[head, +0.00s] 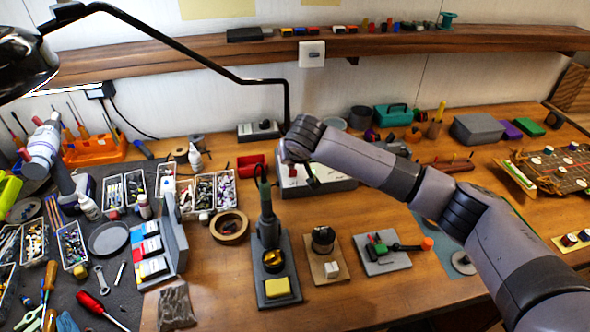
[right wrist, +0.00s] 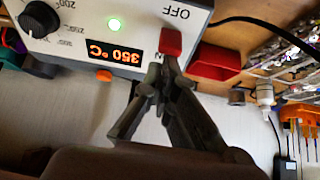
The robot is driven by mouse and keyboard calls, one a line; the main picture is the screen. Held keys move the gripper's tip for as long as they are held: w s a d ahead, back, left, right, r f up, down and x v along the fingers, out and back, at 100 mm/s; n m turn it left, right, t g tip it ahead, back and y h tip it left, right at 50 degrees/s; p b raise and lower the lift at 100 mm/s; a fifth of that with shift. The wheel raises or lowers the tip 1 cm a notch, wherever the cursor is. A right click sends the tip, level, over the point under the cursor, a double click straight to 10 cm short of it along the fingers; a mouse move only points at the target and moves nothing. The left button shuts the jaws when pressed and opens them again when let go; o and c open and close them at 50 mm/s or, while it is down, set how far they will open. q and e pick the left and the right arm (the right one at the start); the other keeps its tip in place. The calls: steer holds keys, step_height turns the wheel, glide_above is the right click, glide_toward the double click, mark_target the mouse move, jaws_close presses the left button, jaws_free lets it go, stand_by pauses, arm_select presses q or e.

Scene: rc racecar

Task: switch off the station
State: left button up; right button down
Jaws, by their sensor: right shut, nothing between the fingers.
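The soldering station (head: 335,184) is a grey-white box at the back middle of the bench. Its panel (right wrist: 75,40) fills the top of the right wrist view, with a lit green lamp (right wrist: 114,24), an orange display (right wrist: 114,52) reading 350 °C, and a black knob (right wrist: 39,20). A red switch (right wrist: 171,43) sits beside the OFF marking. My right gripper (right wrist: 160,76) is shut and empty, its fingertips close to the red switch; I cannot tell if they touch. In the head view my right gripper (head: 311,178) is over the station, partly hidden by my arm. My left gripper is not in view.
A soldering iron stand (head: 269,262) with a yellow sponge is in front of the station. A red box (head: 252,166) stands left of the station. A black lamp arm (head: 190,52) reaches over the bench. Bare wood (head: 225,300) shows at the front left of the iron stand.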

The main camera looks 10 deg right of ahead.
steer(key=shift+s+f+t+b, duration=0.2)
steer(key=shift+s+t+b, duration=0.45)
steer(key=shift+s+t, duration=0.2)
steer(key=shift+w+r+t, duration=0.25)
steer(key=shift+r, duration=0.05)
steer(key=shift+w+f, duration=0.15)
steer(key=shift+w, duration=0.1)
steer(key=shift+s+p, duration=0.15)
steer(key=shift+p, duration=0.2)
steer(key=shift+s+r, duration=0.2)
steer(key=shift+r, duration=0.1)
steer(key=shift+s+r+p, duration=0.1)
steer(key=shift+s+p, duration=0.25)
steer(key=shift+p, duration=0.25)
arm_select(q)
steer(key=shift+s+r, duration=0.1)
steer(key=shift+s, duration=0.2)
arm_select(e)
steer(key=shift+s, duration=0.1)
